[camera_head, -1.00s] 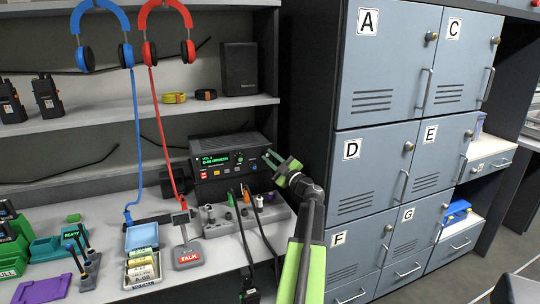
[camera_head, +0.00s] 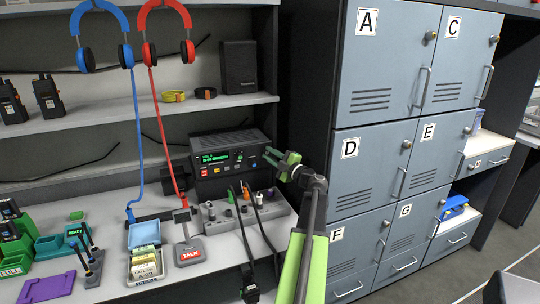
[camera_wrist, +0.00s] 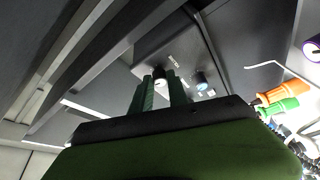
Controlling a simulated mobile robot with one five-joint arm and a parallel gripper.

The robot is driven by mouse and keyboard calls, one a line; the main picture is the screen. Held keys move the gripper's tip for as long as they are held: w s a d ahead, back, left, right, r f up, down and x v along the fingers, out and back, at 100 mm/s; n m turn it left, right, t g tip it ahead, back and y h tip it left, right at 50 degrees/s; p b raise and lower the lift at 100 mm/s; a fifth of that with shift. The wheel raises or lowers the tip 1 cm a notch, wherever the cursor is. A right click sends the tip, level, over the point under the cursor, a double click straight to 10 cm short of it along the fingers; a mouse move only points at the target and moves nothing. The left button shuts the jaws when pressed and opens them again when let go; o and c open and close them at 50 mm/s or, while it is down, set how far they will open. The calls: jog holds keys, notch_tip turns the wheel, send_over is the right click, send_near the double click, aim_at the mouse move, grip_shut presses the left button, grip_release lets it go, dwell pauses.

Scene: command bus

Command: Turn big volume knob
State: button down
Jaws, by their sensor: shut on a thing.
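The radio unit (camera_head: 232,163), a dark box with a lit green display (camera_head: 214,157), stands at the back of the counter below the shelf. My gripper (camera_head: 268,157) is at the right end of its front face. In the wrist view, the green fingers of my gripper (camera_wrist: 163,93) are shut on a dark knob with a white mark (camera_wrist: 159,80), one finger on each side. This appears to be the big volume knob. In the head view my fingers cover it. A smaller blue-tipped knob (camera_wrist: 202,82) is to the right of my fingers in the wrist view.
A grey panel (camera_head: 210,222) with plugs and black cables lies just below the radio. Lettered lockers (camera_head: 374,180) rise close to the right of my arm.

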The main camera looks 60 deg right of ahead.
jog(key=c, duration=1.3)
grip_release()
